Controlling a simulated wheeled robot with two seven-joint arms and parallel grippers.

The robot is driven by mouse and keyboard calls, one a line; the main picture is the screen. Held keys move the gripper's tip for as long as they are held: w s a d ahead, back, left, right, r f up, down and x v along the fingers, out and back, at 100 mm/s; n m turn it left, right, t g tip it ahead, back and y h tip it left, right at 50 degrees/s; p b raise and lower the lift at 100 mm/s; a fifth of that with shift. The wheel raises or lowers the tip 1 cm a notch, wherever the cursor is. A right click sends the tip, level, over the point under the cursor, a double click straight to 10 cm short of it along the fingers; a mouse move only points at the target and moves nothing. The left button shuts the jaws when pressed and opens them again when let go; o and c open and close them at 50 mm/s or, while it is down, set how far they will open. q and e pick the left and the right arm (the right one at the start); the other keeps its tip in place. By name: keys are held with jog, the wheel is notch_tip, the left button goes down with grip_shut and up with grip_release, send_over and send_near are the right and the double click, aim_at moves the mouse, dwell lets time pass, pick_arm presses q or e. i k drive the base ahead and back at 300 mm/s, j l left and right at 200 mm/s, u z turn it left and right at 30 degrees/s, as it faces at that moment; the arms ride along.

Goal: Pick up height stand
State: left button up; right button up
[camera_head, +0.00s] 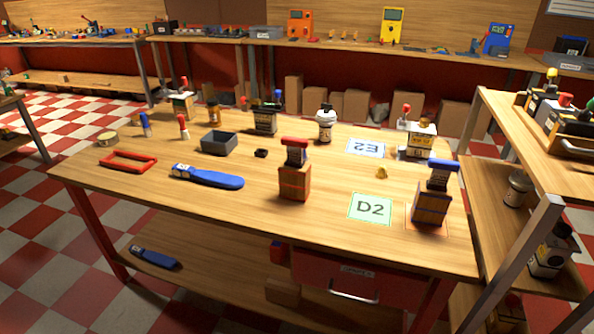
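Two wooden block stands are on the table. One block (294,184) stands upright near the middle front, with a dark, red-topped piece (296,152) on it. The other block (430,209) stands at the front right, inside a thin outlined square, with a dark, blue-topped piece (440,175) on it. No label shows which thing is the height stand. Neither of my grippers is in view, and nothing is seen touching either block.
A shelf rack (540,215) stands close at right.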

aim_at(295, 179)
jog(key=i+j, duration=0.2)
jog(key=j, duration=0.15)
jog(key=i+j, duration=0.25)
jog(key=i+j+z, duration=0.1)
jog(key=j, duration=0.3)
jog(key=i, duration=0.1)
